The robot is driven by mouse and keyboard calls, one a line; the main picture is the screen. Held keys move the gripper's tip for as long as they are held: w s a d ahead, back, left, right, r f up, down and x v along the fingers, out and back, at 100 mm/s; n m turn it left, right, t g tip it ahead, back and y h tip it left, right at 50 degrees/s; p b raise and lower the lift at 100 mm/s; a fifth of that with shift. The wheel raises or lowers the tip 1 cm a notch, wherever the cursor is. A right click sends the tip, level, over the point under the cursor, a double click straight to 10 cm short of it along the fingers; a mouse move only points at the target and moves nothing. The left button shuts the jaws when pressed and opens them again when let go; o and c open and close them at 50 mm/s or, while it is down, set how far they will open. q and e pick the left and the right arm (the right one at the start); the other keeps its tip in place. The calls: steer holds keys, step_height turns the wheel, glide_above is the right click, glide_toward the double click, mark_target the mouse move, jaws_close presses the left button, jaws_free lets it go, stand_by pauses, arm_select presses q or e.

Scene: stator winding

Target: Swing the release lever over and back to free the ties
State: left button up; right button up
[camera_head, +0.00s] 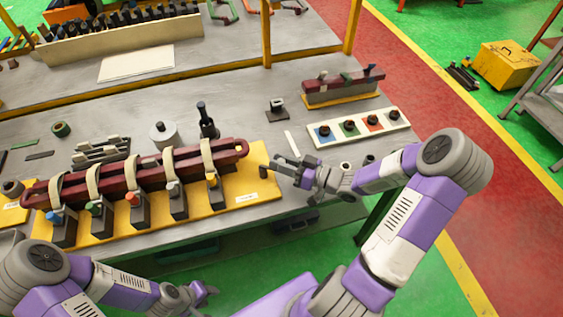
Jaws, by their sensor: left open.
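A long dark red coil (127,180) lies across several dark clamp blocks on a yellow base plate (232,195). Several cream ties (207,156) loop around the coil. The blocks carry small coloured tops. A small dark upright piece (263,172) stands at the right end of the plate; it may be the release lever, but I cannot tell for sure. My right gripper (279,166) is just right of this piece, over the bench; whether they touch is unclear, and its jaw gap is too small to read. My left gripper (209,291) is open and empty, low in front of the bench.
A white strip with coloured squares and dark knobs (357,128) lies right of the plate. A second red coil piece (343,85) sits behind it. A grey roll (163,135) and a dark bottle-like tool (207,121) stand behind the coil. Yellow posts rise at the back.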

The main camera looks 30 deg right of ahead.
jaws_close()
